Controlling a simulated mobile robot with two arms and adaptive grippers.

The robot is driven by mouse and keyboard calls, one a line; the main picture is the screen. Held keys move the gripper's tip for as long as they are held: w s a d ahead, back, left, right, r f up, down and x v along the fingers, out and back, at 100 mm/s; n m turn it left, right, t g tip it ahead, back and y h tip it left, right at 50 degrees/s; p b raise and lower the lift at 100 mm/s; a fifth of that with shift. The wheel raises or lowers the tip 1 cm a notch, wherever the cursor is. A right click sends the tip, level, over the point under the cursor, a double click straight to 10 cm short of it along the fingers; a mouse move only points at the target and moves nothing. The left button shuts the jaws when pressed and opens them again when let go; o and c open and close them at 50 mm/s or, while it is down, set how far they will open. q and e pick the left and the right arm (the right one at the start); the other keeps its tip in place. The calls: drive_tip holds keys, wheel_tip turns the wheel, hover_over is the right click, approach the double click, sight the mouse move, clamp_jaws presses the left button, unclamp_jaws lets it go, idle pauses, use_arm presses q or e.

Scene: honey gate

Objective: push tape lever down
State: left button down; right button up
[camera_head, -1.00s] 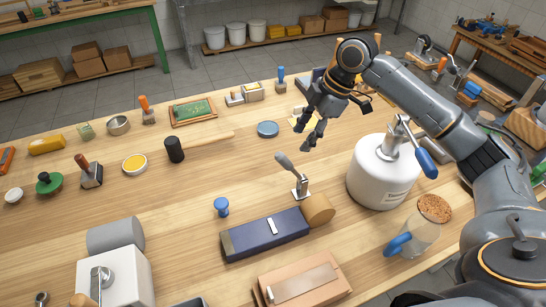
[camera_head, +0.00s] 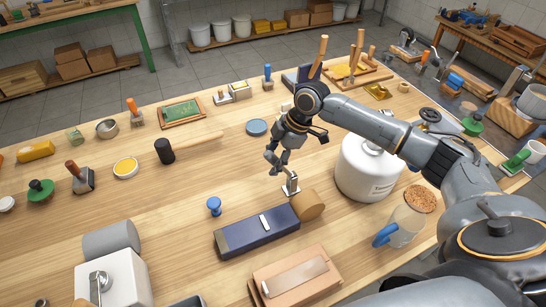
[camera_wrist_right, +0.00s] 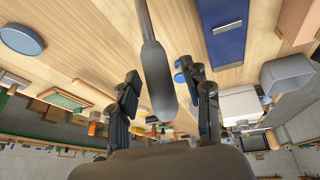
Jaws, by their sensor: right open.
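The tape lever (camera_head: 290,184) stands upright on a small metal base beside a dark blue box (camera_head: 257,231) with a brown roll (camera_head: 308,205) at its end. My right gripper (camera_head: 278,163) is open at the top of the lever and partly hides its grey handle. In the right wrist view the handle (camera_wrist_right: 154,65) runs between the two spread fingers (camera_wrist_right: 163,88). The fingers look apart from it, though contact is hard to judge. The left gripper is not in view.
A white canister (camera_head: 370,170) stands just right of the lever, with a cork-topped jug (camera_head: 408,220) in front of it. A blue knob (camera_head: 214,206) and a black mallet (camera_head: 166,151) lie to the left. Bare wood separates them.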

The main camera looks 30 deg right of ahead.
drive_tip(key=shift+f, duration=0.25)
clamp_jaws()
drive_tip(key=shift+w+a, duration=0.1)
